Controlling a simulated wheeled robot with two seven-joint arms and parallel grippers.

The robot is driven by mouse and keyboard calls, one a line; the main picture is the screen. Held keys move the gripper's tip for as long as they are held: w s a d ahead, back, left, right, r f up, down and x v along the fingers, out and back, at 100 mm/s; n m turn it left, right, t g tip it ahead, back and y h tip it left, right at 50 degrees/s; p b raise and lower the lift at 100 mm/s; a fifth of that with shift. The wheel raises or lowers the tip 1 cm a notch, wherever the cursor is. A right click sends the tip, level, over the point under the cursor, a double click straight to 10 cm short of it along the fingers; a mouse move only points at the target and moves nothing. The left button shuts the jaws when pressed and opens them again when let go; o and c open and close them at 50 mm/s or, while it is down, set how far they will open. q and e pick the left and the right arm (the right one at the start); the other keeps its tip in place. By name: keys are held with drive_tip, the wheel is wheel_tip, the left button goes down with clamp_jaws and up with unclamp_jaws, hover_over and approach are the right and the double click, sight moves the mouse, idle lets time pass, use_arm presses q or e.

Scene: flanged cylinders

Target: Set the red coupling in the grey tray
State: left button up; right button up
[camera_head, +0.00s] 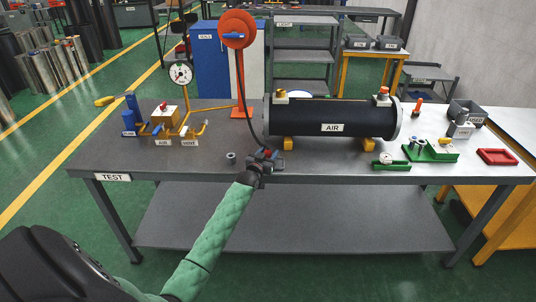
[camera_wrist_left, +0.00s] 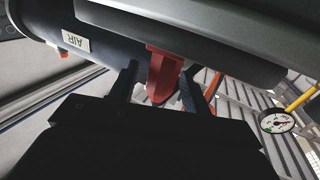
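The red coupling (camera_wrist_left: 162,72) shows in the left wrist view between the two dark fingers of my left gripper (camera_wrist_left: 158,84). A gap shows beside it, so the fingers look apart around it. In the head view my left gripper (camera_head: 265,154) is over the front of the table, with a small red part of the coupling (camera_head: 267,152) at its fingers. A black hose hangs down to this spot from the red reel. A grey tray (camera_head: 467,112) stands at the table's far right. My right gripper is not in view.
The grey table (camera_head: 110,164) carries a large black air tank (camera_head: 300,117) right behind my left gripper. A red reel stand (camera_head: 238,30) rises behind it. Right of the tank are a green fixture (camera_head: 440,153) and a red tray (camera_head: 497,156). The table's front left is mostly clear.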

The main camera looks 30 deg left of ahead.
sight(267, 155)
use_arm(q)
drive_tip(key=shift+r, duration=0.1)
